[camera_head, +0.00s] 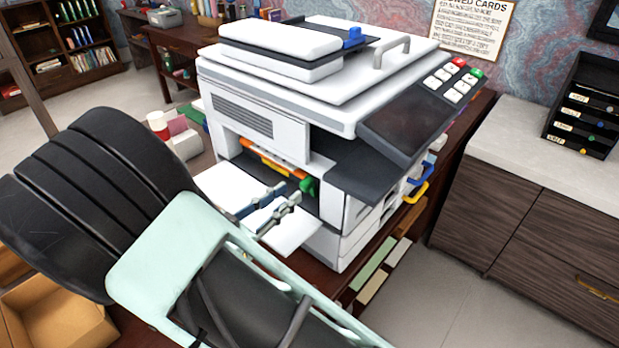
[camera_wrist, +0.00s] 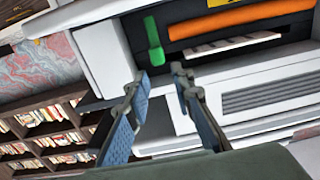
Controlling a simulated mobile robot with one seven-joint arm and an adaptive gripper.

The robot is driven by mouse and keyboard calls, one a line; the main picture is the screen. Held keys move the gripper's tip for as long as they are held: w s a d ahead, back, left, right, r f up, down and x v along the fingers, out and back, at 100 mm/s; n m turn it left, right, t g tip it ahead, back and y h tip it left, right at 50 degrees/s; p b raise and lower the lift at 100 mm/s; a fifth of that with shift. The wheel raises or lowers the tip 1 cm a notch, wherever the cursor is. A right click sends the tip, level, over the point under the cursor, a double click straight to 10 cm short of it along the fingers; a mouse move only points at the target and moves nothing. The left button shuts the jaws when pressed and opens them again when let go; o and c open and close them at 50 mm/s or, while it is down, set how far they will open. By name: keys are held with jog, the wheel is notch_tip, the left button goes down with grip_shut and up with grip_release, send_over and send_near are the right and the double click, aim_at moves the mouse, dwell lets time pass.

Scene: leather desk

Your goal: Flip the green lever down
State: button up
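A white copier (camera_head: 265,92) stands on a dark wooden desk with its front bay open. Inside the bay, a green lever (camera_head: 308,187) sits at the right end of an orange bar (camera_head: 274,161). In the wrist view, the green lever (camera_wrist: 153,40) stands roughly upright in the picture, left of the orange bar (camera_wrist: 240,19). My gripper (camera_head: 285,196) is just in front of the lever, with its blue-grey fingers apart. In the wrist view, the gripper (camera_wrist: 159,75) is empty, with a gap between its fingertips and the lever.
A white flap (camera_head: 291,232) lies under the fingers. A dark control panel (camera_head: 405,125) overhangs the bay at the right. Yellow (camera_head: 418,191) and blue handles stick out from the copier's right side. A cardboard box (camera_head: 60,318) is at lower left and a wooden cabinet (camera_head: 530,215) at right.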

aim_at(304, 182)
jog(key=x, duration=0.7)
jog(key=shift+w+d+p, duration=0.1)
jog(key=shift+d+p, duration=0.05)
jog(key=shift+p, duration=0.15)
grip_shut()
jog(key=shift+f, duration=0.1)
